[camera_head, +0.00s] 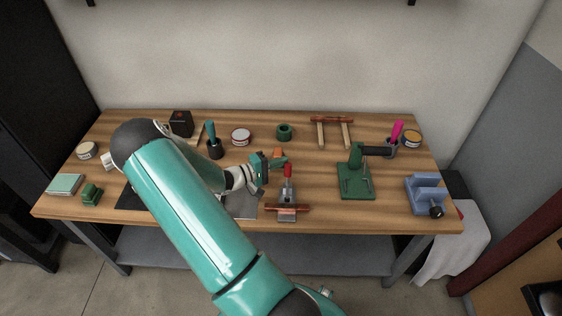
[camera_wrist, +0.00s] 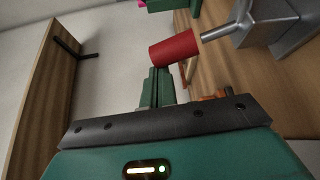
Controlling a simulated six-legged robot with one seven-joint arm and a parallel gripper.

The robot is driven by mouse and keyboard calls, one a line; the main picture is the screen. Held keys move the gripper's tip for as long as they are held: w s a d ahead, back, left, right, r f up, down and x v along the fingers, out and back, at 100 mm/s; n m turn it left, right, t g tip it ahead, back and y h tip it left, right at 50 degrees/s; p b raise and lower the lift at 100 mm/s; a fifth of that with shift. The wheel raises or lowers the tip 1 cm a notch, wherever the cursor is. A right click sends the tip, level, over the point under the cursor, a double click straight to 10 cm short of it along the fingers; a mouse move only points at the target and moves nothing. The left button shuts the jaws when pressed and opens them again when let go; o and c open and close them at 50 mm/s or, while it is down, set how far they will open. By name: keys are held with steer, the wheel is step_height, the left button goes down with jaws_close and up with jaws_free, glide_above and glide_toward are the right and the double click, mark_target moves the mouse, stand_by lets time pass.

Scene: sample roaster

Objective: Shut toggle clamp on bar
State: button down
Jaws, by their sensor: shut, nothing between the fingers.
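The toggle clamp (camera_head: 287,190) stands near the front middle of the bench, with its red-gripped handle (camera_head: 288,171) upright. A reddish-brown bar (camera_head: 290,208) lies across the front of its base. My gripper (camera_head: 281,162) is at the handle's height, just left of and behind it. In the wrist view, the red handle grip (camera_wrist: 173,50) and its metal rod (camera_wrist: 222,29) lead to the grey clamp body (camera_wrist: 268,24). My green fingers (camera_wrist: 157,82) are shut and empty, with their tips close beside the red grip. I cannot tell whether they touch it.
A green press (camera_head: 356,180) and a blue vise (camera_head: 427,195) stand to the right. A wooden-legged stand (camera_head: 332,130), a green cup (camera_head: 284,131) and a tin (camera_head: 241,136) are behind. My arm hides part of the bench's left side.

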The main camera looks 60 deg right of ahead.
mark_target(286, 164)
steer(key=shift+s+a+r+m+g+h, duration=0.2)
steer(key=shift+s+a+m+h, duration=0.15)
steer(key=shift+a+m, duration=0.25)
steer(key=shift+s+a+r+m+g+h, duration=0.3)
steer(key=shift+a+m, duration=0.2)
steer(key=shift+a, duration=0.2)
steer(key=shift+f, duration=0.1)
steer(key=shift+a, duration=0.1)
